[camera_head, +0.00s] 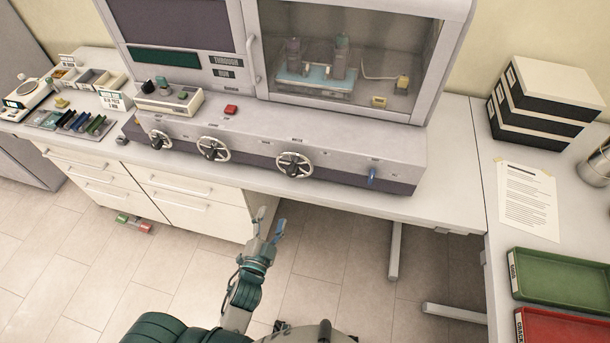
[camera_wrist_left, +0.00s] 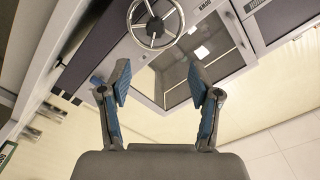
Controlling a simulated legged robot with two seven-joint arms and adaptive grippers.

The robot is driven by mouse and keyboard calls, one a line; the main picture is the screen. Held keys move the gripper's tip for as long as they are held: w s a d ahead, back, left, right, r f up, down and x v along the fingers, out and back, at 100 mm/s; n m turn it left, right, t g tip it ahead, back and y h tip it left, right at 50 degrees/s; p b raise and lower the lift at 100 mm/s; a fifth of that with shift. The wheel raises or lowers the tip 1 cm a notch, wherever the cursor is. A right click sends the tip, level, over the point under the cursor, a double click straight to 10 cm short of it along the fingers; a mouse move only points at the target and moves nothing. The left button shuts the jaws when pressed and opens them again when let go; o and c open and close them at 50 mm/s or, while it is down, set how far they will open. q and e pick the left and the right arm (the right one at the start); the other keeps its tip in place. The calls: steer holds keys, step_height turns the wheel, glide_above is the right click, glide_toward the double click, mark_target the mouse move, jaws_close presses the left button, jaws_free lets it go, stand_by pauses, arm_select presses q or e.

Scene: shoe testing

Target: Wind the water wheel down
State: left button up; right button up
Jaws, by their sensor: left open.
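Three spoked hand wheels sit along the front of the grey test machine (camera_head: 345,140): a left wheel (camera_head: 158,139), a middle wheel (camera_head: 213,149) and a right wheel (camera_head: 294,165). Their labels are too small to read, so I cannot tell which is the water wheel. My left gripper (camera_head: 271,216) is open and empty, below and in front of the bench edge, a little left of the right wheel and apart from it. In the left wrist view one spoked wheel (camera_wrist_left: 155,24) shows beyond the open fingertips (camera_wrist_left: 160,80), not touched. My right gripper is not in view.
A blue lever (camera_head: 372,175) sticks out at the machine's front right. A control box (camera_head: 168,102) and red button (camera_head: 231,109) are on top. Drawers (camera_head: 182,190) stand below left. Green (camera_head: 560,278) and red trays (camera_head: 560,328) lie at right. The space under the bench is open.

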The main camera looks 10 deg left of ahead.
arm_select(q)
glide_toward(292, 175)
steer(key=w, duration=0.3)
steer(key=w+p, duration=0.1)
steer(key=w, duration=0.3)
steer(key=w+a, duration=0.1)
steer(key=w, duration=0.2)
steer(key=shift+w+f+p, duration=0.15)
steer(key=shift+w+p, duration=0.15)
steer(key=shift+p, duration=0.1)
steer(key=shift+w+a+f, duration=0.15)
steer(key=shift+w, duration=0.1)
steer(key=shift+s+d+r, duration=0.15)
steer(key=shift+d+r, duration=0.05)
steer(key=shift+d, duration=0.45)
steer(key=c, duration=0.6)
steer(key=shift+s+d+r, duration=0.1)
steer(key=shift+s+d, duration=0.05)
steer(key=shift+d, duration=0.1)
steer(key=c, duration=0.4)
steer(key=shift+s+d, duration=0.1)
steer(key=shift+c, duration=0.7)
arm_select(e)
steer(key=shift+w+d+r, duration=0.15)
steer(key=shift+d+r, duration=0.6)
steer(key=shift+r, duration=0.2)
